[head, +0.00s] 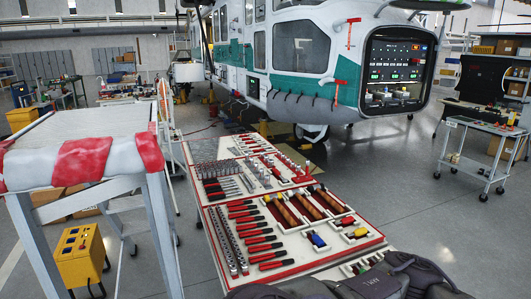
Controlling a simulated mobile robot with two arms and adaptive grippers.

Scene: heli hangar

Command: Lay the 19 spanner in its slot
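A long tool tray (330,257) with a white surface and red edging runs away from me across the middle of the view. Its nearer section holds red-handled tools (262,240), wooden-handled hammers (307,204) and two long silver rows (228,240) at its left. Small blue and yellow items (318,240) lie in cut-outs near its right side. I cannot pick out the 19 spanner or its slot at this size.
A padded red-and-white platform (85,160) on metal legs stands close at left, above a yellow box (78,255). A helicopter (300,50) is behind, a grey cart (480,150) at right. Floor right of the tray is open.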

